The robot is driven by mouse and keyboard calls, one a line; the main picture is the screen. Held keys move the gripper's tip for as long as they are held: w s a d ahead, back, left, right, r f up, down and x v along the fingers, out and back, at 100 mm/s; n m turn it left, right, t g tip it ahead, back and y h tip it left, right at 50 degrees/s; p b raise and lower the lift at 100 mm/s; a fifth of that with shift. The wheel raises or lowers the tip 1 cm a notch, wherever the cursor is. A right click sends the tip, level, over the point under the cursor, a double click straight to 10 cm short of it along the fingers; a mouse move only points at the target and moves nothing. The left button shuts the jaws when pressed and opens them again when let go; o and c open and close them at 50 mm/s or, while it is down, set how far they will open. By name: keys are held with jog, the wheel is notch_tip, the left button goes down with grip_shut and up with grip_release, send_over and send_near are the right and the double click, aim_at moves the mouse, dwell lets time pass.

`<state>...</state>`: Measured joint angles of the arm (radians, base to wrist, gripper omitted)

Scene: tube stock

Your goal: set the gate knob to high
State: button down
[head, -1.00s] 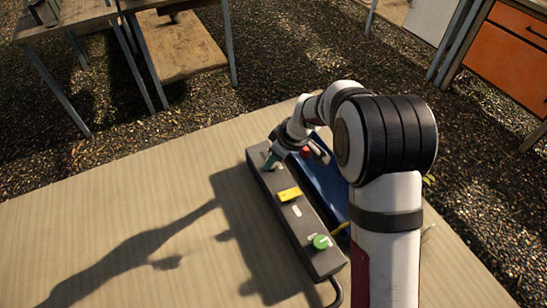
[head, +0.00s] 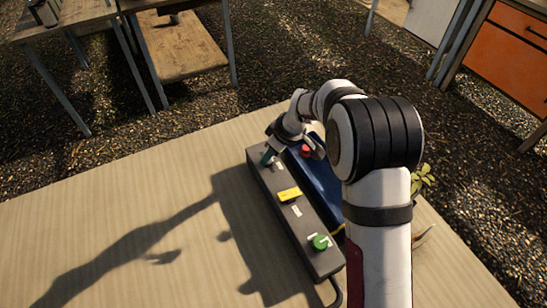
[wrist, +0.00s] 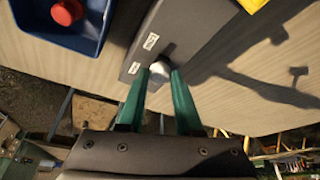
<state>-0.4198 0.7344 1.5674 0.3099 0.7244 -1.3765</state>
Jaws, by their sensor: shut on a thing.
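A long dark grey control box (head: 310,222) lies on the table with a green knob (head: 320,242) at its near end and a yellow knob (head: 289,194) at its middle. A silver-grey knob (wrist: 160,68) sits at its far end. My gripper (head: 267,158) reaches down to that far end. In the wrist view, its teal fingers are shut on the silver-grey knob, one on each side. Two small white labels (wrist: 150,41) lie beside this knob; their words are too small to read. Which knob is the gate knob cannot be told. The fingers partly hide the knob.
A blue tray (head: 327,190) stands right beside the box, with a red round thing (head: 305,151) at its far end. A small plant (head: 422,180) is at the table's right. A cable leaves the box's near end. The table's left side is clear.

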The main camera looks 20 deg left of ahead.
jog(key=shift+w+a, duration=1.35)
jog(key=shift+r, duration=0.1)
jog(key=c, duration=0.6)
grip_release()
jog(key=v, duration=1.5)
jog(key=shift+s+d+r, duration=0.15)
jog(key=shift+d+r, duration=0.05)
jog(key=shift+r, duration=0.05)
